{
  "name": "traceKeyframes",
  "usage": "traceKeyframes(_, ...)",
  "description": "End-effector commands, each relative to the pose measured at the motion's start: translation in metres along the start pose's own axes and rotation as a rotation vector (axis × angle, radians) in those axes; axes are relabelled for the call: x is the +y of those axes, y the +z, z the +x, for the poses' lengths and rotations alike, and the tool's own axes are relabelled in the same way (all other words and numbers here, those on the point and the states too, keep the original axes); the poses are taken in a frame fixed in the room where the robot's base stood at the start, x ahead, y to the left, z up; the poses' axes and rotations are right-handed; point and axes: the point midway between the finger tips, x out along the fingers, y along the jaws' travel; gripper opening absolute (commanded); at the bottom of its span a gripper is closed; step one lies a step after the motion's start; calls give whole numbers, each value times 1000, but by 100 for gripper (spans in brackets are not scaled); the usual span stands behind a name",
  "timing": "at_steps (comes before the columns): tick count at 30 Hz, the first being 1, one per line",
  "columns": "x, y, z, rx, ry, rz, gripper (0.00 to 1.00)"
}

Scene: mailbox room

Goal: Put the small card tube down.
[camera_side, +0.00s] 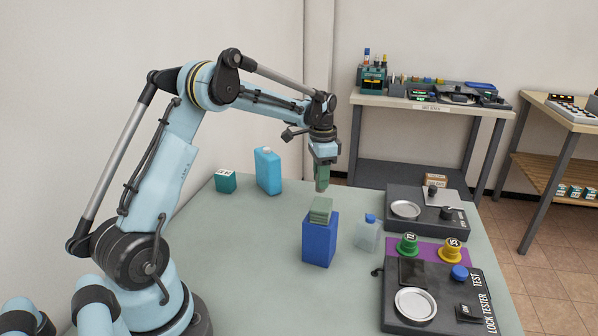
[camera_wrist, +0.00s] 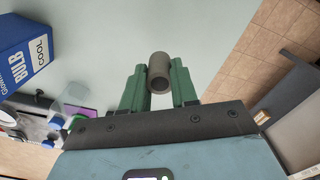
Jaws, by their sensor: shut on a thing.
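The small card tube (camera_wrist: 158,73) is a short grey-brown cylinder with a dark open end. It sits between the green fingers of my gripper (camera_wrist: 158,88) in the wrist view, and the fingers are shut on it. In the side view my gripper (camera_side: 322,180) points down above the pale green table (camera_side: 260,240), beyond a tall blue box. The tube cannot be made out clearly there. The fingertips look clear of the table top.
The blue box (camera_side: 319,243) has a green stack (camera_side: 320,211) on top. Beside it stand a clear blue-capped bottle (camera_side: 367,235) and testers (camera_side: 428,212) (camera_side: 440,296). A cyan bottle (camera_side: 267,172) and teal box (camera_side: 225,182) stand behind left. Bare table lies between.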

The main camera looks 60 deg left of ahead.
Motion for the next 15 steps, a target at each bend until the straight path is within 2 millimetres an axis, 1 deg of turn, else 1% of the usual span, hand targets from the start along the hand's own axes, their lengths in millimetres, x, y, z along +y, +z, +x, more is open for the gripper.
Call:
traceKeyframes(1,-3,1,2,0,0,0,0)
traceKeyframes(5,-6,1,10,0,0,2,0)
traceKeyframes(9,-5,1,31,0,0,1,0)
traceKeyframes(12,-5,1,40,0,0,1,0)
traceKeyframes(15,-5,1,44,0,0,1,0)
